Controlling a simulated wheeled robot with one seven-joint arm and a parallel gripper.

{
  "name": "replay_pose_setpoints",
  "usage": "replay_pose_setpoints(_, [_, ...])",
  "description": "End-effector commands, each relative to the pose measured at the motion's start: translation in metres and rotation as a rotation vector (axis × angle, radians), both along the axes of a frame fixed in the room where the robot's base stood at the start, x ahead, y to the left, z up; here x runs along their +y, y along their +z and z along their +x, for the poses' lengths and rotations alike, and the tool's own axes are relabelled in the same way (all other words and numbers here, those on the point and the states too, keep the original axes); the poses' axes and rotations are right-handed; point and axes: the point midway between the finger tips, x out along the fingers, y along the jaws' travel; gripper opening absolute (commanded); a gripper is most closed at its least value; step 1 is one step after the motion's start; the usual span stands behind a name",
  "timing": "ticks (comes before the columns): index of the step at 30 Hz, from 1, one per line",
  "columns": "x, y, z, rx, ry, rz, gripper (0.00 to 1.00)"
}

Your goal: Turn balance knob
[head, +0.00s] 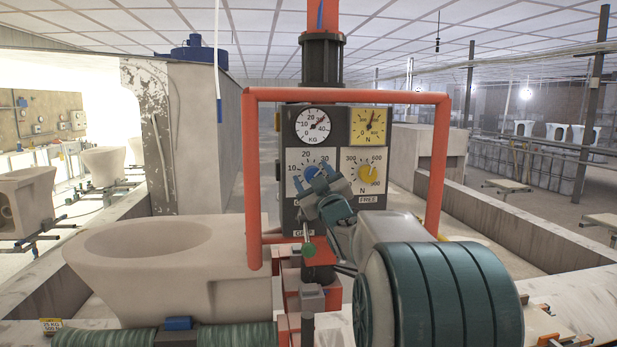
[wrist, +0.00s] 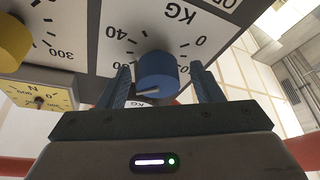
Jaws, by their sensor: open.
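A blue round knob (wrist: 157,72) sits on a white KG dial plate; it also shows in the head view (head: 311,171), partly hidden by my gripper. My gripper (wrist: 161,80) is open, with one finger on each side of the blue knob. Narrow gaps show between fingers and knob; I cannot tell whether either touches. In the head view my gripper (head: 319,180) is in front of the dial. The knob has a pale pointer line. A yellow knob (head: 367,174) sits on the N dial at its right.
A grey panel (head: 346,155) carries the dials, with a KG gauge (head: 318,126) and a yellow N gauge (head: 369,126) above. A red tube frame (head: 438,165) surrounds it. A pale toilet bowl (head: 240,262) stands left.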

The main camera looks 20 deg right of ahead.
Motion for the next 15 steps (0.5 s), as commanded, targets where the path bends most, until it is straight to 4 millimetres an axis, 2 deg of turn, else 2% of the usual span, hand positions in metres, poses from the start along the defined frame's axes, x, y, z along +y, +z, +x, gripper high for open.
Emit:
replay_pose_setpoints(4, [0.000, -0.001, -0.003, -0.001, -0.001, -0.001, 0.59])
replay_pose_setpoints(8, [0.001, -0.007, -0.017, -0.001, -0.003, -0.002, 0.59])
replay_pose_setpoints(15, [0.007, -0.023, -0.062, -0.003, -0.001, -0.002, 0.59])
